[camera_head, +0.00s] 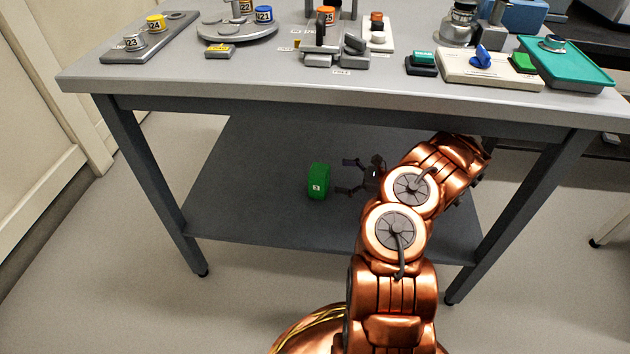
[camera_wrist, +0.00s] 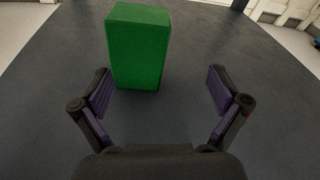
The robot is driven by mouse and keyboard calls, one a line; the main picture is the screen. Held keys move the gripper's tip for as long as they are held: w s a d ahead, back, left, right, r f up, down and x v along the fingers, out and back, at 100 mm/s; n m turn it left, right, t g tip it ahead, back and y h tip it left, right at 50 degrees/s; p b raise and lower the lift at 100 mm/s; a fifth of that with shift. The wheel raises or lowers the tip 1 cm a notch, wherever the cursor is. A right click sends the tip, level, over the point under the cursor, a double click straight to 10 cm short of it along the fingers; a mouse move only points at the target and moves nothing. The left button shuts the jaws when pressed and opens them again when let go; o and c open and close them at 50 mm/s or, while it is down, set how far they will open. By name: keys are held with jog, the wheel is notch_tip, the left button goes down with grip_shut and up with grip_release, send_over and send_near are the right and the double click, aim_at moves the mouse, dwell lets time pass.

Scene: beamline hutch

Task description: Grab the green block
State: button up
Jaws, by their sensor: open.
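In the wrist view the green block (camera_wrist: 138,50) stands ahead of my open gripper (camera_wrist: 160,88), nearer the left finger than the right. The space between the fingers is empty. The block's base is partly near the left fingertip, and I cannot tell if they touch.
The tabletop (camera_head: 270,72) is above the shelf and holds sample holders, a round carousel (camera_head: 236,32), a switch panel (camera_head: 490,68) and a teal tray (camera_head: 565,65). Table legs (camera_head: 150,185) stand at the sides. The shelf around the block is clear.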

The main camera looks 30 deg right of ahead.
aim_at(311, 177)
jog(key=a, duration=0.1)
jog(key=a+m, duration=0.1)
jog(key=t+y, duration=0.1)
jog(key=shift+a+f+m, duration=0.25)
jog(key=shift+a+m, duration=0.15)
jog(key=shift+a+b+x, duration=0.2)
jog(key=shift+b+x, duration=1.7)
jog(key=shift+x, duration=1.85)
jog(key=shift+s, duration=0.15)
jog(key=c, duration=1.4)
jog(key=shift+c, duration=0.2)
jog(key=shift+r, duration=0.1)
